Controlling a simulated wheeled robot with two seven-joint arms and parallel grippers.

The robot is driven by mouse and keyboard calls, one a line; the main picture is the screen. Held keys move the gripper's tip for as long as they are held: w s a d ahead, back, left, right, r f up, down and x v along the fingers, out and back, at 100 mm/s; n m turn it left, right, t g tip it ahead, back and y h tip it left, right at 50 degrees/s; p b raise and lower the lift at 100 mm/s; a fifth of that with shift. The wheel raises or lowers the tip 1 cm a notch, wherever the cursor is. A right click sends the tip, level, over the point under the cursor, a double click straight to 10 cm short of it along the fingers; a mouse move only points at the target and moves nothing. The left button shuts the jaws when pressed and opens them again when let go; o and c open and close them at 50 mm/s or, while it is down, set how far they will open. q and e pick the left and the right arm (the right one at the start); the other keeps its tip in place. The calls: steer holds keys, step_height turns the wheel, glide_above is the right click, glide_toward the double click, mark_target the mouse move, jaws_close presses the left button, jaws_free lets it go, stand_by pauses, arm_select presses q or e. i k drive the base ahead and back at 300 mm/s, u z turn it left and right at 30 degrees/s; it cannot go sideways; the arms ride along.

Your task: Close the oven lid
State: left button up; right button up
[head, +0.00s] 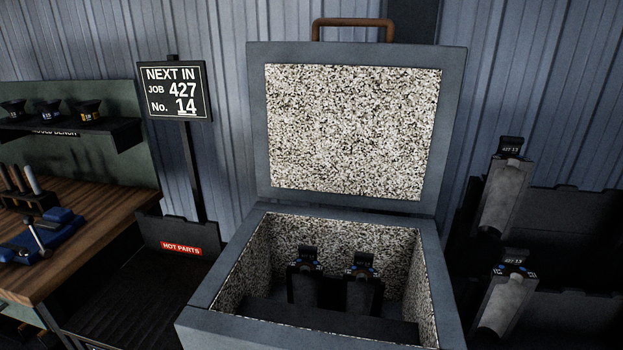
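The oven lid (257,120) stands open and upright at the back of the oven (232,255). It is a grey frame around a speckled lining, with a brown bar handle (352,22) on its top edge. Inside the oven's speckled cavity stand two dark moulds, a left one (305,285) and a right one (361,290), with small labels on top. The front of the oven is cut off by the bottom of the picture. Neither of my grippers shows in the head view.
A sign (176,91) reads "NEXT IN JOB 427 No. 14". A wooden bench (90,215) with a blue vise (40,232) is at left. A black rack labelled "HOT PARTS" (181,248) stands between bench and oven. Grey moulds (503,200) sit in a dark rack at right.

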mark_target(363, 126)
steer(key=k, duration=1.25)
steer(key=z, duration=0.6)
steer(key=i, duration=1.6)
steer(key=u, duration=0.55)
